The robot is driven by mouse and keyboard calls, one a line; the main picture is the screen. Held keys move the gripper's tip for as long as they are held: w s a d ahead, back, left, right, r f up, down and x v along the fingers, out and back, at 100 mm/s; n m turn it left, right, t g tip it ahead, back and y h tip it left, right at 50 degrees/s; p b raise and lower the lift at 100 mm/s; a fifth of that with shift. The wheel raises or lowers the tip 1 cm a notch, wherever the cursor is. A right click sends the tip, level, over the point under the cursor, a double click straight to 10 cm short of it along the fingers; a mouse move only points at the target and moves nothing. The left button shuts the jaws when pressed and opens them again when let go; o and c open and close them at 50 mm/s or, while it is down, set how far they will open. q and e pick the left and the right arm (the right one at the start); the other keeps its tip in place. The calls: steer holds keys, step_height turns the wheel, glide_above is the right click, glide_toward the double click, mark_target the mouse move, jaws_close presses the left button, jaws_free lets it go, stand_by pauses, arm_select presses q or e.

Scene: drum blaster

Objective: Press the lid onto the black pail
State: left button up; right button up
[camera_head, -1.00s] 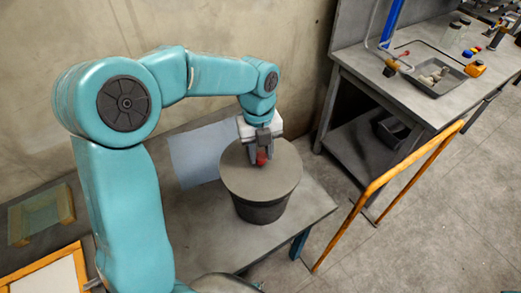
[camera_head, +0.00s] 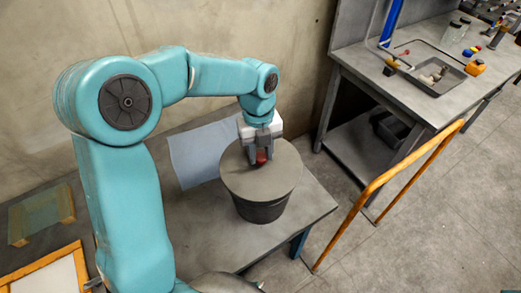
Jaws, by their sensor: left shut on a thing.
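The black pail (camera_head: 262,211) stands upright on a grey table at the centre of the head view. The round grey lid (camera_head: 276,182) lies over the pail's top and hides its rim, so I cannot tell whether it is seated all the way. My left gripper (camera_head: 262,156) points down at the lid and is shut on a small red knob (camera_head: 261,157) at the lid's top. My right gripper is not in view.
The grey table (camera_head: 215,235) has bare room left of the pail and a pale sheet (camera_head: 194,158) behind it. An orange rail (camera_head: 385,180) stands to the right. Beyond it is a workbench (camera_head: 425,95) with a tray (camera_head: 440,80) and tools. A wooden frame (camera_head: 50,275) lies lower left.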

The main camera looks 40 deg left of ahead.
arm_select(q)
steer(key=o, duration=1.2)
step_height(320, 180, up, 16)
steer(key=w+a+p, duration=0.1)
steer(key=shift+w+a, duration=0.15)
steer(key=shift+a, duration=0.1)
steer(key=shift+r, duration=0.1)
